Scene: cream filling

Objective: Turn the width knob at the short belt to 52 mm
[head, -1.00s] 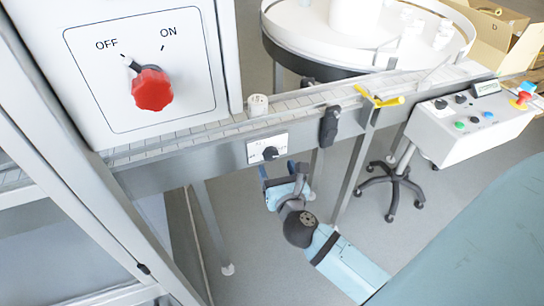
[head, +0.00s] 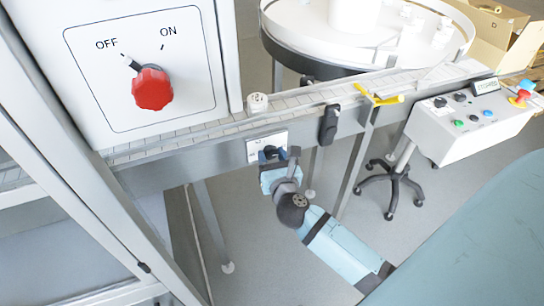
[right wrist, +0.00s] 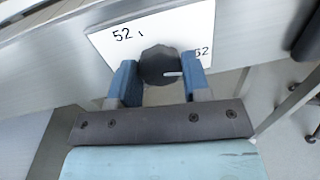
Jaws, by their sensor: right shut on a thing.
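The width knob (right wrist: 158,64) is a dark round knob on a white plate (right wrist: 110,40) on the side of the short belt (head: 190,135). In the right wrist view, "52" and a tick are printed at the plate's upper left. Another number ending in 2 sits at the right, partly hidden by a finger. The knob's white pointer line points right, toward that second number. My right gripper (head: 270,157) has its blue fingers on both sides of the knob, shut on it. It also shows in the right wrist view (right wrist: 160,78). My left gripper is not in view.
A box with a red OFF/ON switch (head: 151,88) stands at the left. A white jar (head: 257,102) stands on the belt. A round turntable (head: 300,35) is behind. A control console (head: 465,130) on a wheeled stand is at the right. The belt's legs stand below.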

